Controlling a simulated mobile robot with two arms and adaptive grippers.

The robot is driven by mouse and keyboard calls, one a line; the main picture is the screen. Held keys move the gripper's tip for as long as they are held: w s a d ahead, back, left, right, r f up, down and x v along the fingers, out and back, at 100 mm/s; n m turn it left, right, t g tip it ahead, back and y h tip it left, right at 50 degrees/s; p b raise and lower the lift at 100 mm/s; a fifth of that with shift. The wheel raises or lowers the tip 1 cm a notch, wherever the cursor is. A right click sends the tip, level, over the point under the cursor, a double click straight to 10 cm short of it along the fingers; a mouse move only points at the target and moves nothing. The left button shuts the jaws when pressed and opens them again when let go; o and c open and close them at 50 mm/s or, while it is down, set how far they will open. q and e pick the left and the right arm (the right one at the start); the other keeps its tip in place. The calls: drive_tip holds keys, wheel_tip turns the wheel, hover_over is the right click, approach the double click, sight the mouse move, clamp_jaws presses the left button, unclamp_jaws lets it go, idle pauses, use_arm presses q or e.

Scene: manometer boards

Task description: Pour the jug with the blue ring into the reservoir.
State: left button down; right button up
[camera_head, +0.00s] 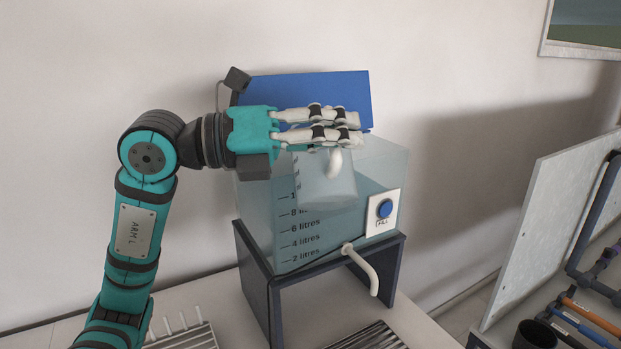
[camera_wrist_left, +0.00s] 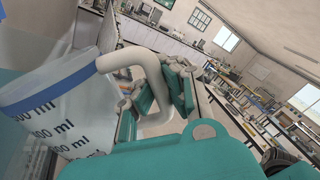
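The reservoir (camera_head: 255,215) is a clear tank with a litre scale, standing on a dark stand. My left gripper (camera_head: 345,128) is over its top in the head view. The jug (camera_head: 325,185) hangs below the fingers, at the reservoir's top; I cannot tell how far inside it is. In the left wrist view the jug (camera_wrist_left: 55,115) shows ml marks and a blue ring (camera_wrist_left: 50,86). Its white handle (camera_wrist_left: 150,72) passes between the fingers (camera_wrist_left: 165,98) of my left gripper, which look closed around it. The jug looks slightly tilted. My right gripper is out of view.
A blue panel (camera_head: 310,90) stands behind the reservoir's top. A white plate with a blue FILL button (camera_head: 385,208) and a bent white spout (camera_head: 362,268) are on its front. A pale board (camera_head: 545,230) with pipes stands at the right.

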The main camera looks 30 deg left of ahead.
use_arm(q)
drive_tip(key=s+d+f+m+b, duration=0.2)
drive_tip(key=s+f+m+b, duration=0.15)
drive_tip(key=f+b, duration=0.25)
drive_tip(key=s+d+f+m+b, duration=0.2)
drive_tip(key=f+m+b, duration=0.3)
drive_tip(key=f+b, duration=0.15)
wheel_tip(320, 180, up, 6)
drive_tip(key=p, duration=0.5)
drive_tip(key=shift+s+d, duration=0.15)
drive_tip(key=shift+d, duration=0.1)
drive_tip(key=shift+m, duration=0.25)
